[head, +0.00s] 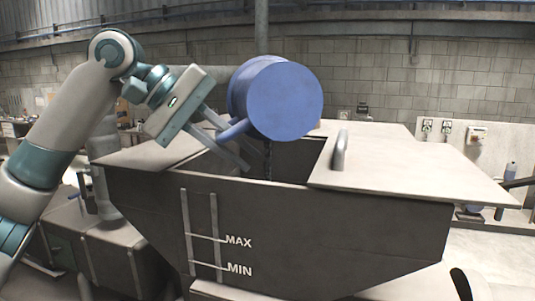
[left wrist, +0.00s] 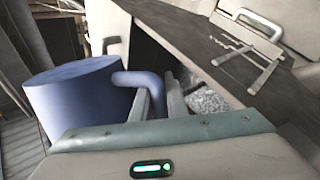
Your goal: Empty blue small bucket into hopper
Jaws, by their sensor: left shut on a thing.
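The blue small bucket (head: 285,98) is held on its side above the hopper opening, its round bottom facing me in the head view. It also shows at the left of the left wrist view (left wrist: 80,98). My left gripper (head: 228,138) is shut on the bucket's blue handle (left wrist: 138,78). The grey hopper (head: 330,225) stands below, with MAX and MIN marks on its front. Grey granular material (left wrist: 205,100) shows inside it in the left wrist view. The bucket's mouth faces away, so its contents are hidden. My right gripper is not in view.
A flat hopper lid (head: 420,172) with a metal handle (head: 340,150) covers the right part of the top. A wall panel with switches (head: 476,135) is at the right. A block wall stands behind.

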